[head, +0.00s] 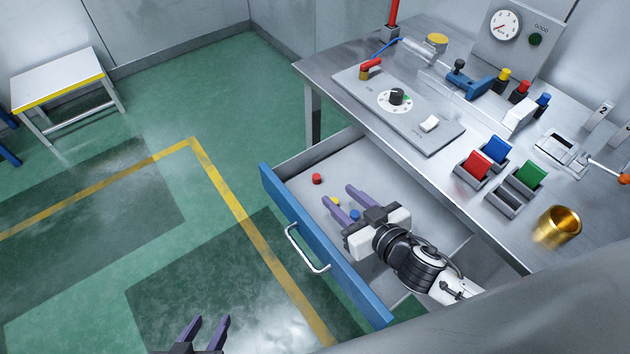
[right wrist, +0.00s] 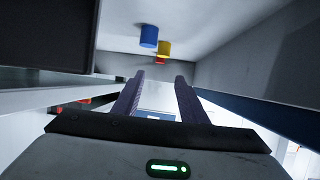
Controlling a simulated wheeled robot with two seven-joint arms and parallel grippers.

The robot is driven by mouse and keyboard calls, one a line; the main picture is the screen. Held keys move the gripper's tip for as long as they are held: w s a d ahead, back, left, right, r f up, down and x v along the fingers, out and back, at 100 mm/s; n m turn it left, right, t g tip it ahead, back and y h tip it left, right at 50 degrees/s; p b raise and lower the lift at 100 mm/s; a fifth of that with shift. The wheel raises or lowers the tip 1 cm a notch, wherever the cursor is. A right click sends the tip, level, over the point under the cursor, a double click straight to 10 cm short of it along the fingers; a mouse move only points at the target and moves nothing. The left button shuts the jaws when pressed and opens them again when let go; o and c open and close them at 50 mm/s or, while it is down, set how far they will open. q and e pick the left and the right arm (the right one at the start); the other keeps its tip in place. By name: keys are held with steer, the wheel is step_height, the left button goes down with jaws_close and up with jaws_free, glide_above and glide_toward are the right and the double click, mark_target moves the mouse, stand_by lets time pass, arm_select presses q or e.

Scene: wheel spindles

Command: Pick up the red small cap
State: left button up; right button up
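The red small cap (head: 317,179) lies on the floor of the open drawer, near its far left corner. In the right wrist view the red cap (right wrist: 160,61) shows only partly, behind a yellow cap (right wrist: 164,47). A blue cap (right wrist: 149,36) is beside the yellow one. My right gripper (head: 338,194) is open and empty over the drawer, to the right of the red cap and apart from it. My left gripper (head: 211,320) is open and empty at the bottom edge, outside the drawer.
The drawer's blue front (head: 285,208) with its handle (head: 305,250) stands between the two grippers. The metal table (head: 335,68) overhangs the drawer's back; it carries a control panel, colored switches and a brass cup (head: 557,228).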

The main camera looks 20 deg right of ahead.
mark_target(317, 178)
steer(key=b+x, duration=0.1)
steer(key=x, duration=0.9)
steer(key=shift+w+f, duration=0.15)
steer(key=shift+w, duration=0.1)
jaws_close()
